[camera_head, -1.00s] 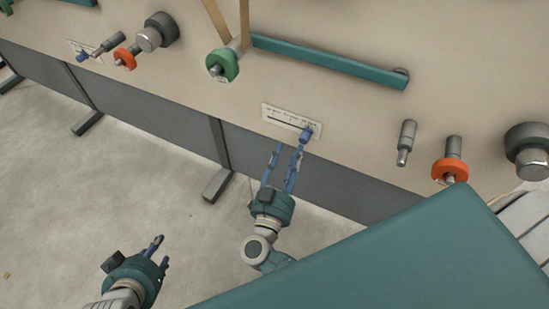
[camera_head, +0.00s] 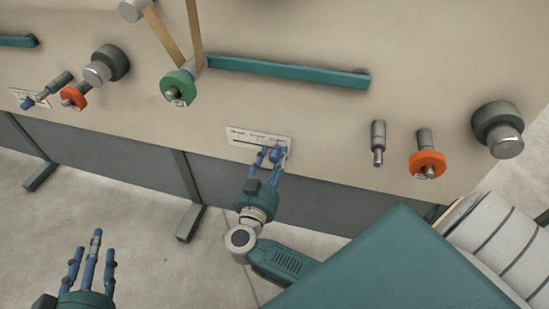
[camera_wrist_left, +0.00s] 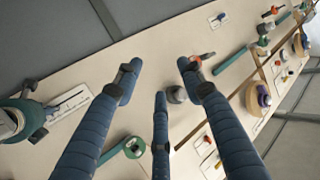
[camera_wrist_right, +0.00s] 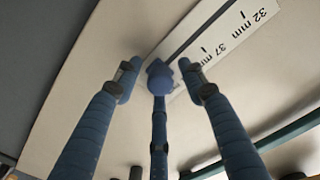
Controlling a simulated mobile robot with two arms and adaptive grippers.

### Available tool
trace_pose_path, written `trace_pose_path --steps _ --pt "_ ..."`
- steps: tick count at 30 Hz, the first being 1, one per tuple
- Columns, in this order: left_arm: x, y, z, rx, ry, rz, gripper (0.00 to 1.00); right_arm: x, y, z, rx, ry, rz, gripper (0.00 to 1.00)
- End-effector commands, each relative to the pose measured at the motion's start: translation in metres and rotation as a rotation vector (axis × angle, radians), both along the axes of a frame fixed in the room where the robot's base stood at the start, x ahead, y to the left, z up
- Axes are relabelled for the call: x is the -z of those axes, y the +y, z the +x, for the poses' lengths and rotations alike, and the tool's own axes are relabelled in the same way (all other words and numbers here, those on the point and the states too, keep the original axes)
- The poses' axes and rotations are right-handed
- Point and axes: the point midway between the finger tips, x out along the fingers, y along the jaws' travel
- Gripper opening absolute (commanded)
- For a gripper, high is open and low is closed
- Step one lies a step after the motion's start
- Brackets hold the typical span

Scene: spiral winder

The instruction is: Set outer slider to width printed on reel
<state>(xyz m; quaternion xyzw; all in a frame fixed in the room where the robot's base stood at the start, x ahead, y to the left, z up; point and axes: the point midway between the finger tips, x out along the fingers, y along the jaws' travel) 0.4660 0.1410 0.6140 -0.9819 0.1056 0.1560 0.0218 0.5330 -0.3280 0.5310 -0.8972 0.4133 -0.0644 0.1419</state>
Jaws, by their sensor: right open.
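A white scale plate (camera_head: 240,137) with a blue slider knob (camera_head: 277,153) is on the beige panel. In the right wrist view the plate (camera_wrist_right: 208,38) reads "37 mm" and "32 mm", and the knob (camera_wrist_right: 160,78) sits at its near end. My right gripper (camera_head: 268,157) is open, its fingers on either side of the knob; contact cannot be told. My left gripper (camera_head: 90,248) is open and empty, away from the panel. A second scale plate (camera_head: 36,92) with a blue knob (camera_head: 27,103) is at far left. I see no readable width on a reel.
A green roller (camera_head: 178,86) with tan strips and a teal bar (camera_head: 285,70) lie above the plate. A grey peg (camera_head: 378,142), an orange-ringed roller (camera_head: 427,164) and a dark cylinder (camera_head: 498,128) stick out at right. A teal surface (camera_head: 395,270) fills the lower right.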

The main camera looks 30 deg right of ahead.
Motion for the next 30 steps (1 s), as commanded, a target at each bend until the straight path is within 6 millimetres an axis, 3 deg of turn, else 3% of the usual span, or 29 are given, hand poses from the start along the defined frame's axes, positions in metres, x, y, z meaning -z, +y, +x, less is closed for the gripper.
trace_pose_path --steps 12,13,19,26,30 --pt "-0.01 -0.002 0.004 0.003 -0.045 -0.011 0.4 0.0 -0.006 0.005 0.0 0.0 0.0 0.41" --pt "-0.01 -0.002 0.004 0.003 -0.045 -0.011 0.4 0.0 -0.006 0.005 0.0 0.0 0.0 0.39" --pt "-0.01 -0.002 0.004 0.002 -0.045 -0.01 0.4 -0.001 -0.006 0.005 0.0 -0.001 -0.001 0.0" --pt "-0.01 -0.002 0.004 0.002 -0.038 -0.009 0.4 -0.002 -0.005 0.006 0.001 -0.003 -0.002 0.0" --pt "0.015 0.005 -0.011 -0.006 0.093 0.021 0.4 -0.007 -0.005 0.01 0.007 -0.01 -0.005 0.0"
